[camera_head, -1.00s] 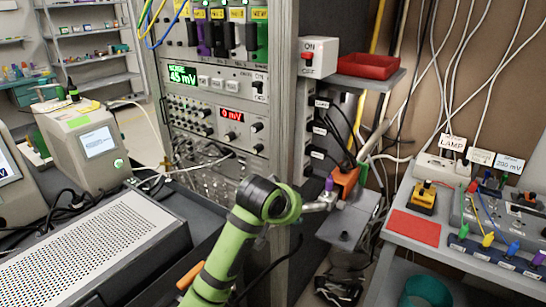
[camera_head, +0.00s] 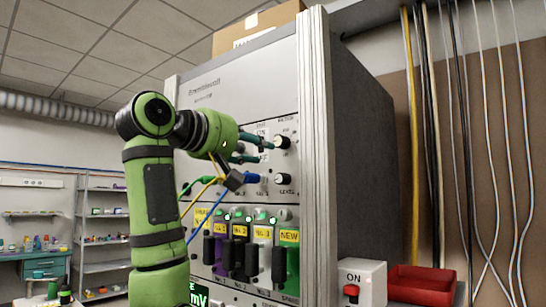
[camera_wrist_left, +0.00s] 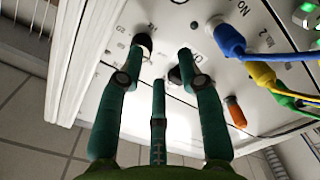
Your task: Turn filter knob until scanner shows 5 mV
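The instrument rack has an upper black knob (camera_head: 283,142), with small lettering above that may read FILTER, and a lower knob (camera_head: 282,179) labelled LEVEL. My left gripper (camera_head: 270,145) reaches in from the left, its teal fingers beside the upper knob. In the left wrist view the gripper (camera_wrist_left: 159,60) has its fingers spread, with a black knob (camera_wrist_left: 145,40) by the left fingertip. Contact cannot be told. The green scanner display (camera_head: 200,294) is cut off at the bottom; only "mV" is readable. My right gripper is not in view.
A blue plug (camera_head: 252,178) and cables hang below my fingers, with green and yellow ones to the left. Several dark-handled modules (camera_head: 279,262) sit under the panel. An ON switch box (camera_head: 362,284) and a red tray (camera_head: 421,285) are at lower right.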

